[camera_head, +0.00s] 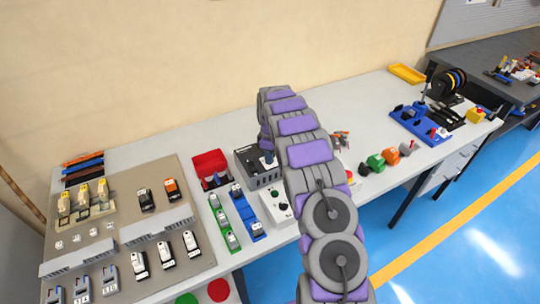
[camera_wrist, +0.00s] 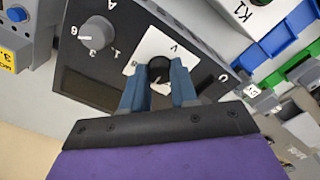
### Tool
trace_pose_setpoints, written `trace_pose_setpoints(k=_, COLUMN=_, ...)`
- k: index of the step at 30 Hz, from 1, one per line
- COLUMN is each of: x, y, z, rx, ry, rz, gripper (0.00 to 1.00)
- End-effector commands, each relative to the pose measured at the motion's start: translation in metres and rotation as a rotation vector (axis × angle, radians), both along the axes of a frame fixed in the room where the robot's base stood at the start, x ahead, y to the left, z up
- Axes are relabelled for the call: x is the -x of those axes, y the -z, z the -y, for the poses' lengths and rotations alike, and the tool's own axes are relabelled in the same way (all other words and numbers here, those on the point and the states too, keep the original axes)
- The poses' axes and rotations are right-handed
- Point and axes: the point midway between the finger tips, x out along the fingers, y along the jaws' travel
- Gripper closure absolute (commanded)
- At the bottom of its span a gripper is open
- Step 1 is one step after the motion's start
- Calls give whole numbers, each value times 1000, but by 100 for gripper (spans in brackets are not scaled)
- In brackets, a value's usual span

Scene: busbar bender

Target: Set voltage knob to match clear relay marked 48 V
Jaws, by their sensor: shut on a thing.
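The voltage knob (camera_wrist: 160,68) is a small dark knob on a white square plate marked V, on a dark panel, in the wrist view. My gripper (camera_wrist: 160,80) has its two blue-grey fingers shut on either side of this knob, hiding much of it and of its scale. In the head view my gripper (camera_head: 267,152) reaches down onto the dark grey box (camera_head: 246,160). Several clear relays with yellowish insides (camera_head: 83,197) stand at the left on the grey-brown board. Their markings are too small to read.
A grey knob (camera_wrist: 97,32) marked A sits beside the voltage knob. A red bin (camera_head: 210,160), a white control box (camera_head: 275,206), and blue (camera_head: 246,215) and green (camera_head: 224,222) holders crowd around the grey box. Bare table (camera_head: 350,105) lies behind my arm.

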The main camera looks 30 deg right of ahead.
Motion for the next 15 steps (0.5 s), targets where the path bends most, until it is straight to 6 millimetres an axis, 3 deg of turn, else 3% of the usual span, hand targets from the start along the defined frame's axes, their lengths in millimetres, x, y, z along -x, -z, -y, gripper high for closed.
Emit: trace_pose_setpoints(k=15, x=-1, y=-2, z=-1, rx=2, ry=99, rz=1, gripper=100)
